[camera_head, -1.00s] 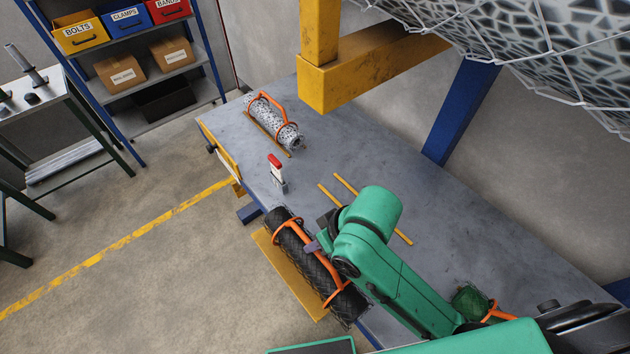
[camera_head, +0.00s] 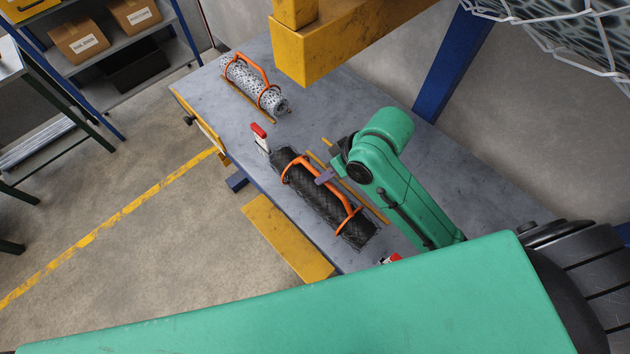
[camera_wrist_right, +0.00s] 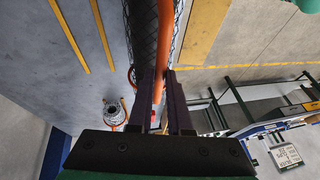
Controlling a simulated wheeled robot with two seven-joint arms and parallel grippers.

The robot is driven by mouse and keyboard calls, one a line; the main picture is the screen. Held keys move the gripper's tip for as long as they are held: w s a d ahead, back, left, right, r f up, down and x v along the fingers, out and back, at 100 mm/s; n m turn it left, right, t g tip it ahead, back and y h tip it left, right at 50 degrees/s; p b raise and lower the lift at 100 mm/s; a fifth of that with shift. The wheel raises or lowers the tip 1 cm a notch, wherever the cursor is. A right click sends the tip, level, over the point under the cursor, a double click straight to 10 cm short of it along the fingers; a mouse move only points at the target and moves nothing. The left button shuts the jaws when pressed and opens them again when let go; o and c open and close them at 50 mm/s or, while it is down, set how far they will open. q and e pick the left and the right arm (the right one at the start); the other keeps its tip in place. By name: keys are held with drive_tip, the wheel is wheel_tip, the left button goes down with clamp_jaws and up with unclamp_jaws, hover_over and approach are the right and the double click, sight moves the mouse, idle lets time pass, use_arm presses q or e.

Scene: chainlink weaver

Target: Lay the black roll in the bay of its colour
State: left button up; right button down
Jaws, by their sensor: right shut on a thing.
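The black roll (camera_head: 318,203), a dark mesh roll in an orange carrying frame, is over the bench near its front edge in the head view. My right gripper (camera_head: 325,176) is shut on the orange handle (camera_wrist_right: 163,45) of this frame. In the right wrist view the black roll (camera_wrist_right: 144,35) runs along the fingers, beside two parallel yellow strips (camera_wrist_right: 70,35) on the bench, apart from them. In the head view a yellow strip (camera_head: 362,197) shows just behind the roll. Whether the roll touches the bench is unclear. No colour mark shows. My left gripper is not in view.
A speckled white roll (camera_head: 252,85) in an orange frame lies at the bench's far left. A red-and-white clamp (camera_head: 260,135) stands by the roll's far end; another red-topped piece (camera_head: 390,259) shows near its near end. A yellow ledge (camera_head: 285,240) lies in front, empty. A yellow beam (camera_head: 370,40) hangs above.

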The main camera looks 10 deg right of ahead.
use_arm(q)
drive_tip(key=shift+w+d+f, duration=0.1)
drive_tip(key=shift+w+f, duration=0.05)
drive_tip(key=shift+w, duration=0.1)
use_arm(e)
drive_tip(key=w+d+f, duration=0.3)
drive_tip(key=w+d, duration=0.4)
drive_tip(key=d, duration=0.4)
drive_tip(key=shift+d, duration=0.4)
use_arm(q)
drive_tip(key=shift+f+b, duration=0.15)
drive_tip(key=shift+b, duration=0.2)
use_arm(e)
drive_tip(key=shift+f, duration=0.6)
drive_tip(key=c, duration=0.8)
unclamp_jaws()
drive_tip(key=shift+o, duration=0.2)
drive_tip(key=shift+s, duration=0.1)
drive_tip(key=shift+f, duration=0.1)
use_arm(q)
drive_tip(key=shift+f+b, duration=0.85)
use_arm(e)
drive_tip(key=v, duration=1.4)
drive_tip(key=shift+r, duration=0.35)
